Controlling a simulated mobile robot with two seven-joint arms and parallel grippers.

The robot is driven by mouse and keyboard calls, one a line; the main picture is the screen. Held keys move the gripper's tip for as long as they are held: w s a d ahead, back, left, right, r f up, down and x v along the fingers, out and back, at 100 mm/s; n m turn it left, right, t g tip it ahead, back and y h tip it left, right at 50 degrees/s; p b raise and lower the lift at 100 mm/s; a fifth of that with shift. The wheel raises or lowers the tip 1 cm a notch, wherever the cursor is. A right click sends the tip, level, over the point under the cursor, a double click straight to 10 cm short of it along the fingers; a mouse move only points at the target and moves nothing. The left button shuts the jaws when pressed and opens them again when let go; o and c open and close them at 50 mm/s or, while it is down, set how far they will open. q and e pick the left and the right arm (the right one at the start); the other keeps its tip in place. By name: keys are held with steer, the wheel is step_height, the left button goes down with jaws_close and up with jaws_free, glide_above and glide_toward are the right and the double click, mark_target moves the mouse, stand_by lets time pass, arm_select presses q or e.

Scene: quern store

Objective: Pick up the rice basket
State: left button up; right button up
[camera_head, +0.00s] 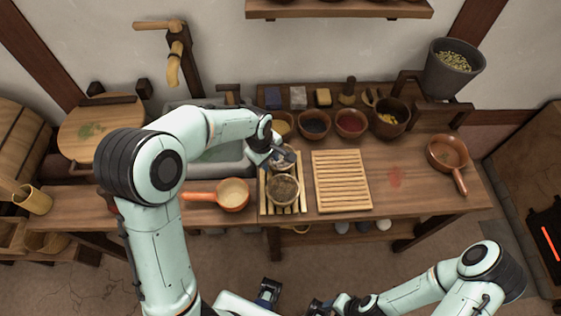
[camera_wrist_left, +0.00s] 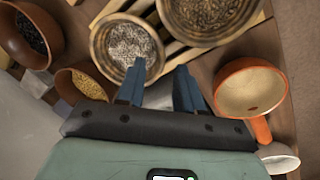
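A round woven basket of pale grains, which looks like the rice basket (camera_wrist_left: 128,45), sits on a slatted wooden rack (camera_head: 297,208). In the head view the rice basket (camera_head: 282,165) is partly hidden by my left gripper (camera_head: 284,156). A second woven basket (camera_head: 284,190) with darker, brownish grains (camera_wrist_left: 207,12) sits in front of it on the rack. My left gripper (camera_wrist_left: 160,76) is open and empty, with one fingertip over the rice basket's near rim; I cannot tell if they touch. My right gripper (camera_head: 322,306) is low at the bottom edge, its fingers unclear.
An orange-handled pan (camera_head: 233,194) stands left of the rack. An empty slatted board (camera_head: 341,181) lies to the right. Several bowls, including a red-filled bowl (camera_head: 351,122), line the back. A brown pan (camera_head: 448,153) is at the right.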

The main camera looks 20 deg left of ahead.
mark_target(271, 165)
arm_select(q)
steer(key=f, duration=0.3)
steer(key=shift+w+d+f, duration=0.1)
steer(key=shift+w+f, duration=0.15)
steer(key=shift+w, duration=0.1)
steer(key=shift+c, duration=0.3)
jaws_close()
steer(key=shift+r, duration=0.15)
